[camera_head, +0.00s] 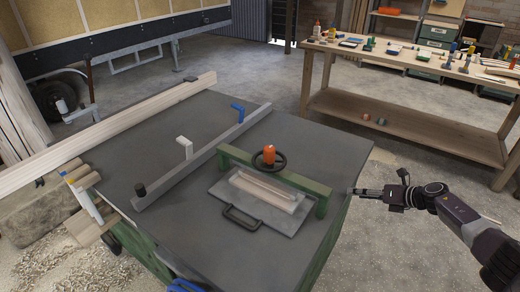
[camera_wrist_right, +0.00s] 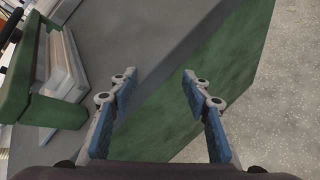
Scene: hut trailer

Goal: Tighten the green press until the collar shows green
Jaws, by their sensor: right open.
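The green press (camera_head: 232,156) stands on the dark bench top as a low green beam. A black handwheel (camera_head: 282,164) and an orange-red collar (camera_head: 269,152) sit at the beam's middle. Under the beam, pale wood strips lie on a grey plate (camera_head: 215,191) with a black handle. My right gripper (camera_head: 352,191) is beside the bench's right edge, to the right of the press and apart from it. In the right wrist view its two fingers (camera_wrist_right: 157,80) are spread and empty, and part of the green press (camera_wrist_right: 18,95) shows at left. My left gripper is not in view.
A long grey fence (camera_head: 200,160), a white bracket (camera_head: 184,146) and a blue lever (camera_head: 238,112) are on the bench. Long boards (camera_head: 110,125) lie along its left side. A wooden workbench (camera_head: 430,125) with tools stands at the back right. Open floor separates the two benches.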

